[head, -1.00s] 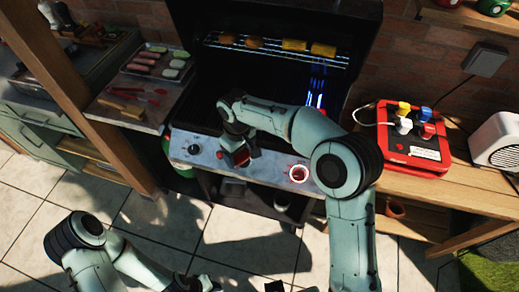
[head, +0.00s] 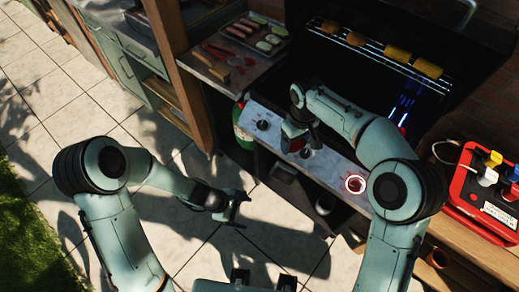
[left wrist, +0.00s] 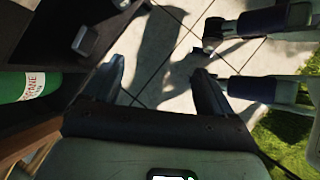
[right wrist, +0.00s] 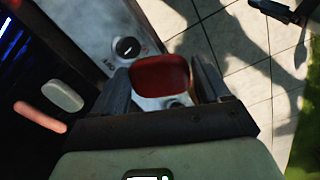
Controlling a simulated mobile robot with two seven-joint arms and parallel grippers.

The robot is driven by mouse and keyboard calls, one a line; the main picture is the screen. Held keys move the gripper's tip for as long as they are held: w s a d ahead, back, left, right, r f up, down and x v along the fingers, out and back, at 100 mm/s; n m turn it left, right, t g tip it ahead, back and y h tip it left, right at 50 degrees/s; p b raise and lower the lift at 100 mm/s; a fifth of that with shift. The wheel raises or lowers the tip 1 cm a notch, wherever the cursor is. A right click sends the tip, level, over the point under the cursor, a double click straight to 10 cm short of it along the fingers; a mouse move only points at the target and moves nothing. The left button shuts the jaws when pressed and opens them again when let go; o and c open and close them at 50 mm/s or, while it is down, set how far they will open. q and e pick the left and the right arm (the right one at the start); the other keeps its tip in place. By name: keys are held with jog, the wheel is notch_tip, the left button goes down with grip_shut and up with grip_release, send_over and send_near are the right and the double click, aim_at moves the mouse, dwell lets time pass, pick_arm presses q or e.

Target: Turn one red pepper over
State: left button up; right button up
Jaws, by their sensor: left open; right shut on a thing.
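My right gripper (head: 298,140) is shut on a red pepper piece, held over the grill's front panel. In the right wrist view the red pepper (right wrist: 160,75) shows as a smooth, rounded red face between the fingers (right wrist: 160,90). In the head view the fingers and arm hide most of it. My left gripper (head: 236,207) is open and empty, over the paved floor in front of the grill. Its spread fingers (left wrist: 160,88) also show in the left wrist view. My right arm covers part of the grill's cooking area in the head view.
A sausage (right wrist: 40,117) and a pale slice (right wrist: 62,95) lie beside the right gripper. A raised rack (head: 385,58) holds food. A green gas bottle (left wrist: 30,85) stands below.

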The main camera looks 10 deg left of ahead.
pick_arm(q)
jog(key=w+d+r+n+t+h, duration=0.2)
jog(key=w+d+r+n+t, duration=0.15)
jog(key=w+r, duration=0.4)
jog(key=n+t+h, duration=0.3)
jog(key=n, duration=0.1)
send_near(297, 144)
jog(key=v, duration=0.4)
jog(key=x, duration=1.2)
jog(key=shift+d, duration=0.1)
jog(key=c, duration=1)
jog(key=shift+c, duration=0.2)
pick_arm(e)
jog(key=o, duration=1)
